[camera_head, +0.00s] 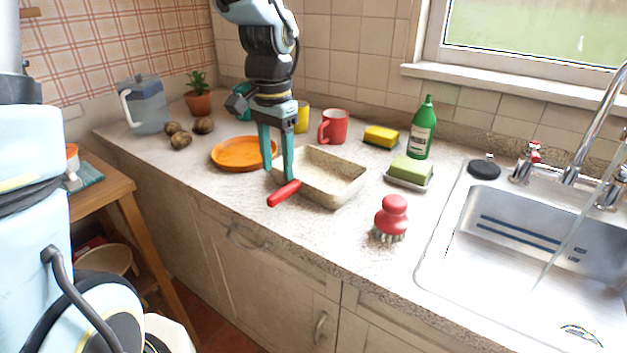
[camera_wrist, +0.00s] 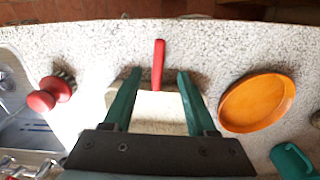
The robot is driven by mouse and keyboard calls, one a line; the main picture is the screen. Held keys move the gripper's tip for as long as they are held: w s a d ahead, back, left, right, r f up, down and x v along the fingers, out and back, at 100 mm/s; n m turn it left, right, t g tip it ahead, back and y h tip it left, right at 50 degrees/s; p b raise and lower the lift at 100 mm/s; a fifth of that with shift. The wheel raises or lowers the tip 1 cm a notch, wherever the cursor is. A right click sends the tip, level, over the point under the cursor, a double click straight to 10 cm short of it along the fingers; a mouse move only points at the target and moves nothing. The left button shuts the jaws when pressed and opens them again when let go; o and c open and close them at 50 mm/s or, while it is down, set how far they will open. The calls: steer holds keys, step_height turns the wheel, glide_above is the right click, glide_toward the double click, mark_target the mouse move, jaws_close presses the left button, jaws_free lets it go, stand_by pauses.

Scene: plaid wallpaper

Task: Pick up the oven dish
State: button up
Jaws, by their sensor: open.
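The oven dish (camera_head: 345,186) is a beige, speckled rectangular dish with an empty interior, standing upright on the counter. In the wrist view the pale oven dish (camera_wrist: 158,107) shows between and behind my fingers, partly hidden by them and by the gripper body. My gripper (camera_head: 278,172) points down with its teal fingers at the left end of the dish.
A red-handled tool (camera_head: 284,193) lies just in front of the dish. An orange plate (camera_head: 240,153) is close on the left, a red mug (camera_head: 333,127) and yellow cup (camera_head: 301,117) behind.

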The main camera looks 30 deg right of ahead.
mark_target(280, 191)
step_height(280, 191, down, 8)
steer(key=shift+s+r+p, duration=0.15)
steer(key=shift+r+p, duration=0.05)
steer(key=shift+p, duration=0.5)
jaws_close()
stand_by(1.1)
